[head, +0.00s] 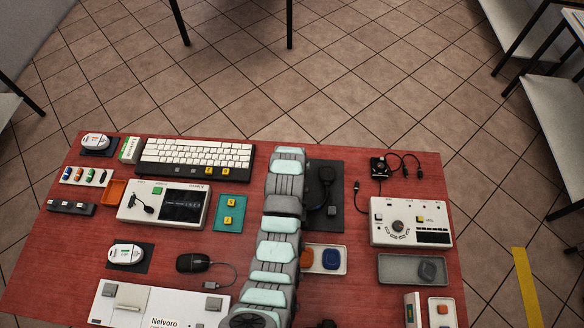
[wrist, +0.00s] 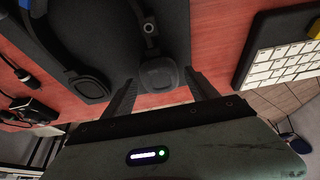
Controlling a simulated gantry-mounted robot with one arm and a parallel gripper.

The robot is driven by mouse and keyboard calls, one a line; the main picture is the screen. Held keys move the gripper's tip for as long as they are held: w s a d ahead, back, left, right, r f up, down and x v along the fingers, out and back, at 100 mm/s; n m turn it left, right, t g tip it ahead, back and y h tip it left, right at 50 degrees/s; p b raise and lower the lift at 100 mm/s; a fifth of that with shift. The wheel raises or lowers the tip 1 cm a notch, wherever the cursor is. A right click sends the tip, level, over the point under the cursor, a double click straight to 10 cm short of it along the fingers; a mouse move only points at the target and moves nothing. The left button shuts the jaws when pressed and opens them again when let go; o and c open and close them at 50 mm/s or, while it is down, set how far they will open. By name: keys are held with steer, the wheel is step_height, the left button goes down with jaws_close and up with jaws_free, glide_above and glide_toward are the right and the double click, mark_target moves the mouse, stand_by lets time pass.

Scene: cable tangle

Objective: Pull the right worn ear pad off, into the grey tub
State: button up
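In the wrist view a dark rounded ear pad (wrist: 159,74) sits at the end of a black headset arm (wrist: 150,28), on a dark surface. My gripper (wrist: 162,80) is open, with one finger on each side of this pad and a visible gap at the right finger. Whether the left finger touches it I cannot tell. In the head view my arm hides this spot and the gripper.
A second black rounded part (wrist: 88,86) lies on a dark mat (head: 336,222) beside my arm. A white tray (head: 312,269) holds an orange pad (head: 310,257) and a blue pad (head: 331,259). A keyboard (head: 195,157) and a white control box (head: 411,222) stand nearby.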

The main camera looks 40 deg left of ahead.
steer(key=c, duration=1.2)
steer(key=shift+o, duration=0.2)
steer(key=shift+r, duration=0.15)
steer(key=shift+r+p, duration=0.8)
steer(key=shift+r, duration=1.1)
